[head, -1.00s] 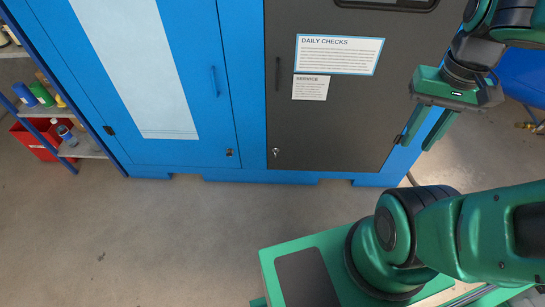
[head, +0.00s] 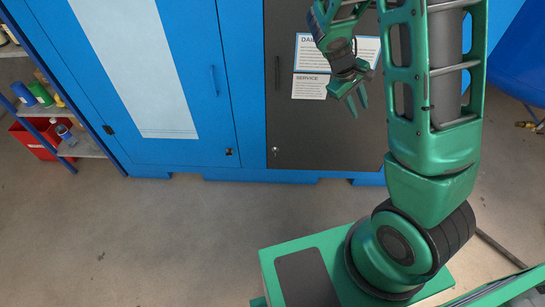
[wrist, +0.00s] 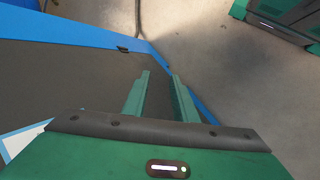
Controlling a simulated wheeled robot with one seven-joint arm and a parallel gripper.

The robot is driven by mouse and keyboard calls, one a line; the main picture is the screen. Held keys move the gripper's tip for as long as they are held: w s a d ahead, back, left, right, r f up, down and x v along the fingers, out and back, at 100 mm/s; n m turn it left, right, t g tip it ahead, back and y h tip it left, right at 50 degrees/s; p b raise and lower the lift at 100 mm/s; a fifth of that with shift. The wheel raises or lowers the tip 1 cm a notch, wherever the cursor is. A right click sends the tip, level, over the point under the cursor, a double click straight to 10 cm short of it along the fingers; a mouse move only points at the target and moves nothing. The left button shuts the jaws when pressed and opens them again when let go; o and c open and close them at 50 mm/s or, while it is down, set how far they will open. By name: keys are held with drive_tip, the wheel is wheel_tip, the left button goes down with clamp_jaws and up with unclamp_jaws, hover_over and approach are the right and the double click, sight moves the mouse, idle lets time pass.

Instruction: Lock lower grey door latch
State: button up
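The grey door (head: 310,140) is set in the right part of the blue cabinet, with a dark vertical handle (head: 277,72) on its left side. Its lower latch (head: 275,149) is a small silvery piece near the lower left corner; whether it is locked is too small to tell. My gripper (head: 358,105) is in front of the door's right half, above and to the right of the latch, apart from it. In the wrist view my gripper (wrist: 160,95) has its two green fingers apart with nothing between them. The grey door (wrist: 70,75) fills the left there; the latch is not visible.
A blue door (head: 190,90) with its own latch (head: 229,151) stands to the left. A shelf with bottles and a red bin (head: 45,138) is at the far left. The floor (head: 170,230) before the cabinet is clear. Paper notices (head: 309,86) are on the grey door.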

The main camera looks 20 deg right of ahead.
drive_tip(key=w+a+f+n+t+h, duration=0.2)
drive_tip(key=w+a+f+n, duration=0.25)
drive_tip(key=w+f, duration=0.4)
drive_tip(key=n+t+y, duration=0.4)
drive_tip(key=n+t, duration=0.7)
drive_tip(key=n, duration=1.4)
approach(275, 151)
drive_tip(key=f+x, duration=0.1)
drive_tip(key=x, duration=0.7)
drive_tip(key=shift+f, duration=0.35)
